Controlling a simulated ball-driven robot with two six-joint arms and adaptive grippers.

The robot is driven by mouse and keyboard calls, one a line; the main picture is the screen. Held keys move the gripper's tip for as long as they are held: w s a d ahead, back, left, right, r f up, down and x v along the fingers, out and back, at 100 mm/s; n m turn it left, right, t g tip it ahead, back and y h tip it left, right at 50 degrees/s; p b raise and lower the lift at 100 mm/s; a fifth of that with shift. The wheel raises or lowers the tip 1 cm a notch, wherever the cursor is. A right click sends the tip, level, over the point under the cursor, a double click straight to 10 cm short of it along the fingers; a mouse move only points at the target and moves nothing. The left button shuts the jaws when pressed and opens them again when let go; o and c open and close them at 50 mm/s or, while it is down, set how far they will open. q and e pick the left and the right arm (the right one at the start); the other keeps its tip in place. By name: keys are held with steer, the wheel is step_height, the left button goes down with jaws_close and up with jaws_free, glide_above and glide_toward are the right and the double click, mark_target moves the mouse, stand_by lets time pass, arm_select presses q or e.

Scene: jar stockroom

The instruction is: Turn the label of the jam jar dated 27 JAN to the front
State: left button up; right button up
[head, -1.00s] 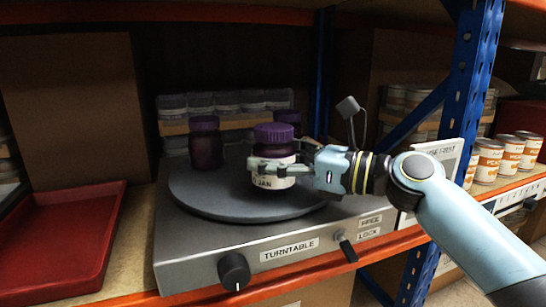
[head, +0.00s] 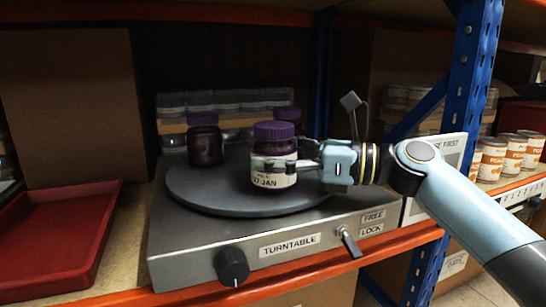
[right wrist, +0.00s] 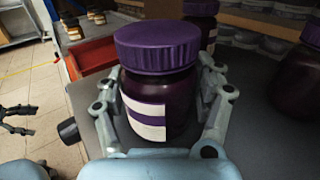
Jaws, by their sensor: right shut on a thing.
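The jam jar dated 27 JAN (head: 273,150) has a purple lid and dark contents. It stands upright on the turntable (head: 205,200), right of its middle. Its white label shows "27 JAN" toward the head camera. My right gripper (head: 292,164) is shut on this jar from the right, one finger crossing its front. In the right wrist view the jar (right wrist: 160,90) sits between both fingers, with the label's purple-striped part at its left. My left gripper (right wrist: 28,118) appears at that view's left edge, its fingers apart and away from the jar.
Another purple-lidded jar (head: 205,145) stands behind left on the turntable, a third (head: 288,116) behind right. A lever (head: 349,242) sits beside FREE and LOCK signs. A red tray (head: 55,240) lies left. A blue post (head: 465,90) and cans (head: 490,160) are at right.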

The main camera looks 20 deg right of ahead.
steer(key=shift+f, duration=0.2)
stand_by(0.6)
steer(key=o, duration=1.8)
steer(key=shift+f, duration=0.1)
steer(key=v, duration=1)
steer(key=shift+s+d, duration=0.1)
steer(key=shift+s, duration=0.05)
steer(key=shift+v, duration=0.8)
